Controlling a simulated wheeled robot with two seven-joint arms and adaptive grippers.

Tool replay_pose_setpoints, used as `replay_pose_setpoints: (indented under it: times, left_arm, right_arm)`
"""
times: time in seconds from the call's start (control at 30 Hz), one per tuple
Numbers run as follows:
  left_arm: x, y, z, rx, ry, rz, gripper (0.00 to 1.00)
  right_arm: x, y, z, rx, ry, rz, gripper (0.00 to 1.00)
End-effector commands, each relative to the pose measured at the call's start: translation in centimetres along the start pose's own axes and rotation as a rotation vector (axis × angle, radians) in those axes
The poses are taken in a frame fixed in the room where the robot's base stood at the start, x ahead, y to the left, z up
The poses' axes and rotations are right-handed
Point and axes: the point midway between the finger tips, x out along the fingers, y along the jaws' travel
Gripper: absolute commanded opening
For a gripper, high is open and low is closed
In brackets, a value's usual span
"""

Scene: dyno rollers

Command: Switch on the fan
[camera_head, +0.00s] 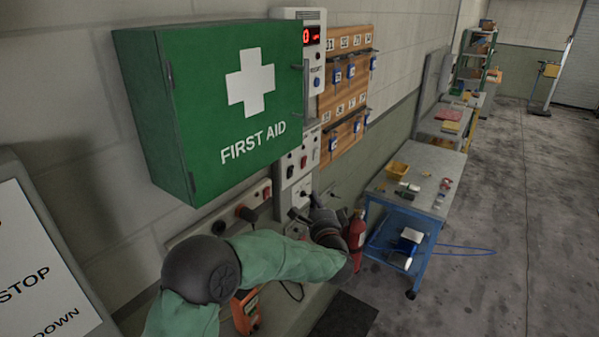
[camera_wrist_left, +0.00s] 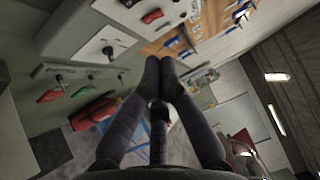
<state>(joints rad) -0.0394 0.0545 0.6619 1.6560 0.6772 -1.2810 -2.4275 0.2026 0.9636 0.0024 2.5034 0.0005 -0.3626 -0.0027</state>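My left gripper (camera_head: 302,212) reaches from the bottom of the head view to the wall panels below the green first aid cabinet. In the left wrist view its two dark fingers (camera_wrist_left: 160,72) run together at the tips, with nothing visible between them. A grey wall panel (camera_head: 296,166) with red and dark switches is just above the gripper. A red switch (camera_wrist_left: 152,16) shows in the left wrist view, near a pale plate with a dark knob (camera_wrist_left: 108,49). No fan can be made out, and no switch label is readable. My right gripper is out of view.
The first aid cabinet (camera_head: 225,105) juts out above my left arm. A red fire extinguisher (camera_head: 357,230) stands beyond the gripper, beside a blue-framed cart (camera_head: 393,228). A tag board (camera_head: 345,70) hangs behind. The floor at right is largely clear.

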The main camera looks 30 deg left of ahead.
Motion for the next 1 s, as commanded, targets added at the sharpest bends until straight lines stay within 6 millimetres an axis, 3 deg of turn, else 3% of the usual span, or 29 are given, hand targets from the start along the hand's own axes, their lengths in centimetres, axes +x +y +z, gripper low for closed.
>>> replay_pose_setpoints:
  times: [0.27,0.43,0.93,1.0]
  left_arm:
    - [0.1,0.1,0.0,-0.001,0.001,0.001,0.0]
    - [1.3,0.1,0.0,-0.001,-0.001,0.0,0.0]
    - [10.1,0.2,0.0,-0.001,-0.001,0.001,0.0]
    - [10.9,0.1,0.9,-0.001,-0.002,-0.001,0.0]
  right_arm:
    - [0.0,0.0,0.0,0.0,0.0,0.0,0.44]
    - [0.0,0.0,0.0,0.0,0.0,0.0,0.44]
    - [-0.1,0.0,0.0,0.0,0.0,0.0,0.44]
    - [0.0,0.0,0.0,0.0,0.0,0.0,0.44]
